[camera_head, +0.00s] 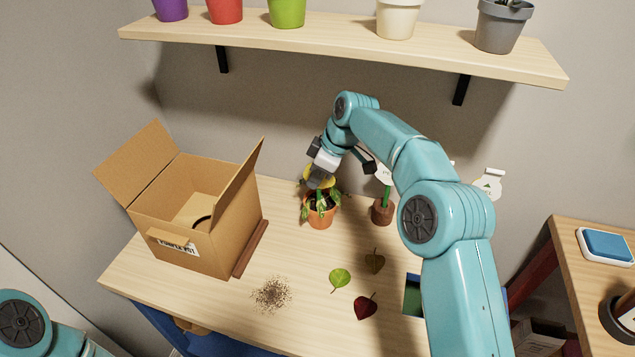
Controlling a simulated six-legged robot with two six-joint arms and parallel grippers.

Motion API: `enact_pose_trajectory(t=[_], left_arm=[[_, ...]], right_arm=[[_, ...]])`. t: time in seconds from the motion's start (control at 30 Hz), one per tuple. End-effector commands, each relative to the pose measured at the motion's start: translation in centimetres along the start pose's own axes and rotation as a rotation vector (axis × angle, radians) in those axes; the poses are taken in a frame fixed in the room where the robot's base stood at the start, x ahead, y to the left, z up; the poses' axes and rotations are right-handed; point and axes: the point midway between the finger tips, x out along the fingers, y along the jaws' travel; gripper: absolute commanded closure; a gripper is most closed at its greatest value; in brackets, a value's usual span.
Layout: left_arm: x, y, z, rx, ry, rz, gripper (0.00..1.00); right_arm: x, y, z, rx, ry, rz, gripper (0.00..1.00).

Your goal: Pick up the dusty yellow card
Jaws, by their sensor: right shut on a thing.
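The yellow card (331,181) shows as a small patch of yellow at my right gripper (319,180), just above a potted plant. The gripper is shut on it, and the fingers and plant leaves hide much of it. Dust on the card is too small to tell. The plant stands in a terracotta pot (320,219) on the wooden table, with drooping green leaves. I cannot tell whether the card touches the leaves. Part of my left arm shows in the bottom left corner; its gripper is out of view.
An open cardboard box (190,237) stands at left on the table. A small pot (382,214) stands close right of the plant. Several loose leaves (340,279) and scattered soil (272,295) lie in front. A shelf (340,45) with pots hangs above.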

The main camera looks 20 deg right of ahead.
Motion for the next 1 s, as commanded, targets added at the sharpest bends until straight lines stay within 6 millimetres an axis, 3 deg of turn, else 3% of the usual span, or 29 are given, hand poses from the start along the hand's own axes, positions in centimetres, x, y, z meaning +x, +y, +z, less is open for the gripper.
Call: enact_pose_trajectory(t=[0.17,0.53,0.6,0.87,1.0], left_arm=[[0.1,0.0,0.0,0.000,0.000,0.000,0.45],[-1.7,0.6,0.0,0.000,0.001,0.000,0.45],[-0.2,0.1,0.0,0.000,0.000,0.000,0.45],[2.2,-0.8,-0.1,0.000,0.000,0.000,0.45],[3.7,-1.3,-0.1,0.000,0.000,0.000,0.45]], right_arm=[[-1.1,-0.4,-0.5,-0.002,0.001,0.002,1.00],[-6.9,-0.5,-2.9,-0.001,0.001,0.002,1.00],[-6.1,-1.4,-2.6,-0.003,0.000,0.000,1.00],[-6.1,-5.1,-2.6,-0.004,0.001,0.000,1.00],[-6.0,-8.5,-2.5,-0.005,0.001,0.000,1.00]])
